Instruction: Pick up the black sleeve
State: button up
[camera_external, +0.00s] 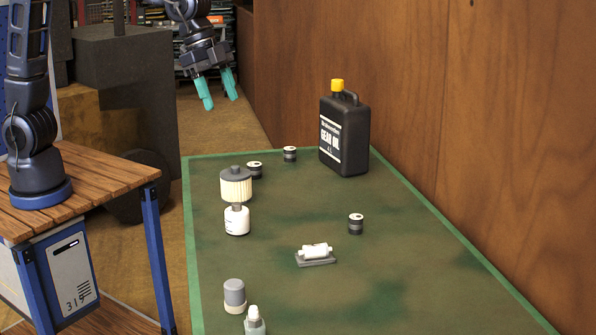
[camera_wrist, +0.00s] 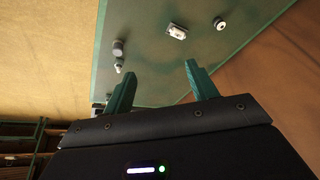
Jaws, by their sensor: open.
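Three small dark cylinders with pale bands or tops could be the black sleeve; I cannot tell which one it is. One stands at the back of the green table (camera_external: 289,154), one behind the pleated filter (camera_external: 255,171), and one on the right (camera_external: 356,225). In the wrist view a round dark piece with a pale centre (camera_wrist: 221,23) lies near the top. My gripper (camera_external: 221,102) has teal fingers and is high above the far left of the table, apart from everything. In the wrist view its fingers (camera_wrist: 160,72) are spread and empty.
A black gear oil can (camera_external: 343,135) stands at the back right by the wooden wall. A white roll on a dark plate (camera_external: 316,254), a grey-capped cylinder (camera_external: 234,297) and a bottle (camera_external: 254,322) stand nearer.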

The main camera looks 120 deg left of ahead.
jog(key=w+a+f, duration=1.1)
jog(key=a, duration=0.1)
send_near(355, 217)
jog(key=f, duration=0.1)
jog(key=shift+h, duration=0.4)
jog(key=x, duration=0.4)
jog(key=shift+s+a+f, duration=0.2)
jog(key=shift+s, duration=0.05)
jog(key=shift+t, duration=0.3)
jog(key=shift+w+a+x, duration=0.1)
jog(key=shift+w+x, duration=0.05)
jog(key=shift+x, duration=1.3)
jog(key=shift+w+a+x, duration=0.15)
jog(key=shift+x, duration=1.3)
jog(key=shift+r, duration=0.15)
grip_shut()
